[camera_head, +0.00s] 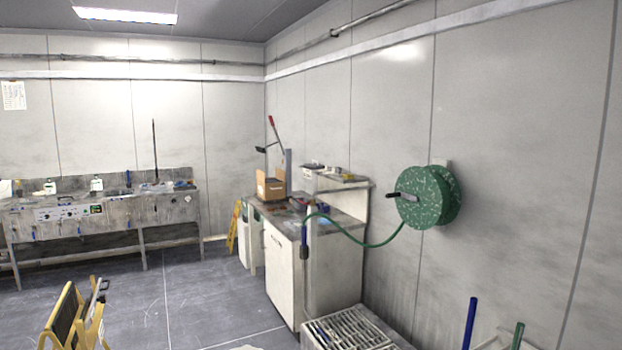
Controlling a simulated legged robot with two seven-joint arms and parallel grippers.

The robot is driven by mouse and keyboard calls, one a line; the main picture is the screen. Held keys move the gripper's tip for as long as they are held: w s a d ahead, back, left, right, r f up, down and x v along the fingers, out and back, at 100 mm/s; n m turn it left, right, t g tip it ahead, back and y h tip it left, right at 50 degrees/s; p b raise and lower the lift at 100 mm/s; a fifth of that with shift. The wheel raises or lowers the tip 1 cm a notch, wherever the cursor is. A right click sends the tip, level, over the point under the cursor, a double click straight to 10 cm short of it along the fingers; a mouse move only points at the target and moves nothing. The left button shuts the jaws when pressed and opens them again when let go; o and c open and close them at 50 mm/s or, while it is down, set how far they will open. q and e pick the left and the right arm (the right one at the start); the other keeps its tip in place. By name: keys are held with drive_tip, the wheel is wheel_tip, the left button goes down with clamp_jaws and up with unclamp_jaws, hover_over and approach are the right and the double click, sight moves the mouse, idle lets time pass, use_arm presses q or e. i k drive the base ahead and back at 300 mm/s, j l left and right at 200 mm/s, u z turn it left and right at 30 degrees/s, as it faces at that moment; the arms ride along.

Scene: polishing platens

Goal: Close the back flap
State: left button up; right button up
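A small brown cardboard box (270,190) stands on the worktop of the white cabinet, in the middle distance near the room's corner. Neither of my grippers is in view, and nothing is seen touching the box.
A green hose reel (425,197) hangs on the wall. A yellow folding stand (66,318) is at lower left. A long sink bench (110,212) lines the back wall. Grey floor between is clear.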

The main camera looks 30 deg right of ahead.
sight(280, 174)
drive_tip(key=z, duration=0.9)
drive_tip(key=i+j+u, duration=0.25)
drive_tip(key=i, duration=1.1)
drive_tip(key=i+j+u, duration=0.1)
drive_tip(key=i+u, duration=0.15)
drive_tip(key=i, duration=3.8)
drive_tip(key=i+j+z, duration=0.2)
drive_tip(key=i+z, duration=0.2)
drive_tip(key=i, duration=0.3)
drive_tip(key=i+j+z, duration=0.45)
drive_tip(key=i, duration=0.2)
drive_tip(key=i+j+z, duration=0.4)
drive_tip(key=i+j, duration=0.1)
drive_tip(key=i, duration=0.05)
